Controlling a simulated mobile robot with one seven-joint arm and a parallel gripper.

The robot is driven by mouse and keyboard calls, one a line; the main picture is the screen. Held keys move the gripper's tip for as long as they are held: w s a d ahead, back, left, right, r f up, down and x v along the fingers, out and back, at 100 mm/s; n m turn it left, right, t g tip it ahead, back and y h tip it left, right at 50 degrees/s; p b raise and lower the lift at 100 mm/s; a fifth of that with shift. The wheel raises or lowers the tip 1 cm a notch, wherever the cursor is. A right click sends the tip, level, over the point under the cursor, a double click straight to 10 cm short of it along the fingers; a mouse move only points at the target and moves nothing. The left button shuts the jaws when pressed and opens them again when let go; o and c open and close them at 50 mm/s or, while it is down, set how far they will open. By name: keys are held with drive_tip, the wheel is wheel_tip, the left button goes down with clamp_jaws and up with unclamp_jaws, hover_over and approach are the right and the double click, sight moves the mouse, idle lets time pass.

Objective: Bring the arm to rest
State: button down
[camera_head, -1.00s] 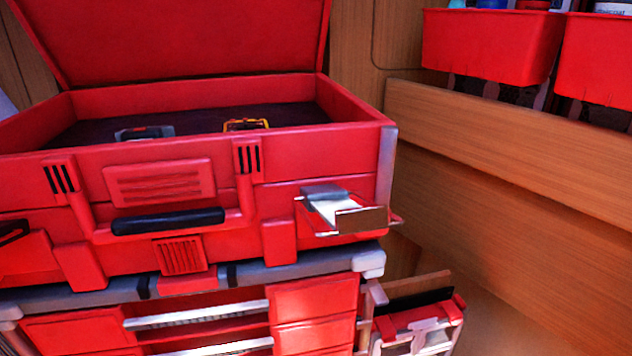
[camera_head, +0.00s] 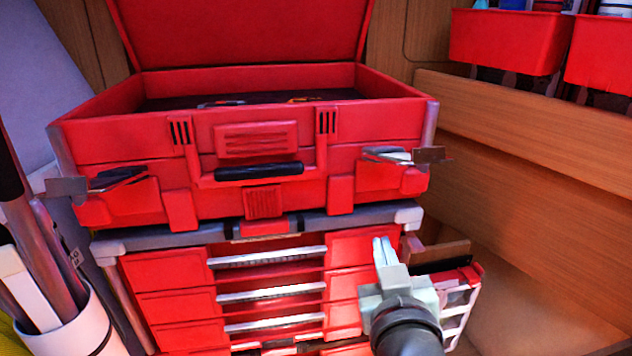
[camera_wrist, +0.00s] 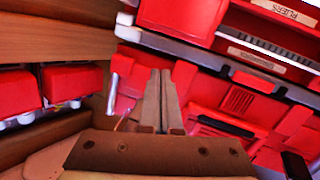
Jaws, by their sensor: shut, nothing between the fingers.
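My gripper (camera_head: 383,250) shows at the lower middle right in the head view, in front of the right side of the red drawer chest. Its two fingers are together with nothing between them. In the wrist view my gripper (camera_wrist: 160,85) also shows with its fingers side by side and closed, pointing towards the red tool case. My arm comes up from the bottom edge of the head view.
An open red toolbox (camera_head: 260,140) stands on a red drawer chest (camera_head: 170,305). Its two front latches stick out. A white bin (camera_head: 90,325) with long items is at left. Red bins (camera_head: 507,40) sit on a wooden ledge (camera_head: 530,120) at right.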

drive_tip(key=s+a+r+t, duration=0.1)
drive_tip(key=a+r+t, duration=0.1)
drive_tip(key=r, duration=0.5)
drive_tip(key=a+r+t, duration=0.2)
drive_tip(key=r, duration=0.5)
drive_tip(key=s+a+r+m+t, duration=0.1)
drive_tip(key=s+a+r+t, duration=0.1)
drive_tip(key=s+r, duration=0.4)
drive_tip(key=s+a+r+t, duration=0.3)
drive_tip(key=s+r, duration=0.4)
drive_tip(key=r, duration=0.6)
drive_tip(key=shift+s+r+m+t+y, duration=0.2)
drive_tip(key=shift+m+t+y, duration=0.15)
drive_tip(key=shift+t, duration=0.55)
drive_tip(key=shift+w+a, duration=0.1)
drive_tip(key=shift+w, duration=0.05)
